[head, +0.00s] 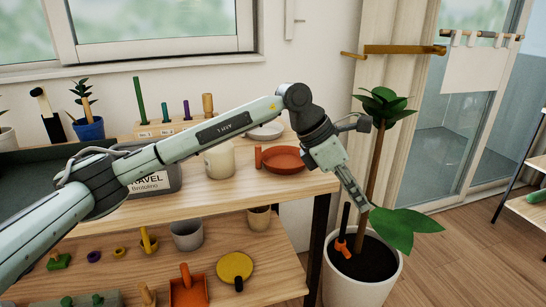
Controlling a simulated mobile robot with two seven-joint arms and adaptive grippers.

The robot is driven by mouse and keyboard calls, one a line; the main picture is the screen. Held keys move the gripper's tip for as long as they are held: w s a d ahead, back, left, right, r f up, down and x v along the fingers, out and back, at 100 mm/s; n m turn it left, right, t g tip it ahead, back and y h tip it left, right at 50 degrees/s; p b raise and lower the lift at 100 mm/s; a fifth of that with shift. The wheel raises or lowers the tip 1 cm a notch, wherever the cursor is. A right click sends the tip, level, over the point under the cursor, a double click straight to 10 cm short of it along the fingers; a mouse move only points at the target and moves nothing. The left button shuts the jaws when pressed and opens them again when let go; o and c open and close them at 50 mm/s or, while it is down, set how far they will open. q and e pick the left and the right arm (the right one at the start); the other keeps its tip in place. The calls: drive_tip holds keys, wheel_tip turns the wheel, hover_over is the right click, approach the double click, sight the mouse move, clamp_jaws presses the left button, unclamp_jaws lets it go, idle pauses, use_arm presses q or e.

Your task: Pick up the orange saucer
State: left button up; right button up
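The orange saucer (285,160) sits on the wooden tabletop near its right end, in the head view. It is a shallow, reddish-orange round dish, and its top shows clear. My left arm reaches across the table from the left, above the saucer. My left gripper (361,204) hangs to the right of the saucer, past the table's end, in front of the potted plant. It points down and to the right, apart from the saucer. Its fingers show edge-on, so I cannot tell whether they are open. My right gripper is not in view.
A brown-orange peg (258,157), a cream mug (219,161) and a pale dish (266,131) stand close to the saucer. A large plant in a white pot (357,286) stands right of the table. The lower shelf holds a yellow disc (234,266) and several small items.

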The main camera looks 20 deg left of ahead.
sight(283, 176)
use_arm(q)
drive_tip(key=w+a+r+y, duration=0.2)
drive_tip(key=a, duration=0.3)
drive_tip(key=w+a+r+t+y, duration=0.1)
drive_tip(key=w+a+y, duration=0.1)
drive_tip(key=a, duration=0.4)
drive_tip(key=w+a+r+t+y, duration=0.1)
drive_tip(key=a+r+y, duration=0.1)
drive_tip(key=a+y, duration=0.2)
drive_tip(key=shift+w+a+r, duration=0.2)
drive_tip(key=shift+a, duration=0.25)
drive_tip(key=shift+w+a+r, duration=0.15)
drive_tip(key=shift+w+a, duration=0.05)
drive_tip(key=shift+a, duration=0.2)
drive_tip(key=p+x, duration=0.1)
drive_tip(key=x, duration=0.4)
drive_tip(key=shift+s+f, duration=0.1)
drive_tip(key=shift+f, duration=0.05)
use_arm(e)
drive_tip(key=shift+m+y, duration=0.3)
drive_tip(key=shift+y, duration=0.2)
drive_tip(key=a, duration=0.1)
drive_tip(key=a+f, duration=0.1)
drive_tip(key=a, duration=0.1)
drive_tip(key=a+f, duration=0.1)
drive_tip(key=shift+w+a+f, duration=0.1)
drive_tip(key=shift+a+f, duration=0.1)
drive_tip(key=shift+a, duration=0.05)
use_arm(q)
drive_tip(key=shift+c, duration=0.6)
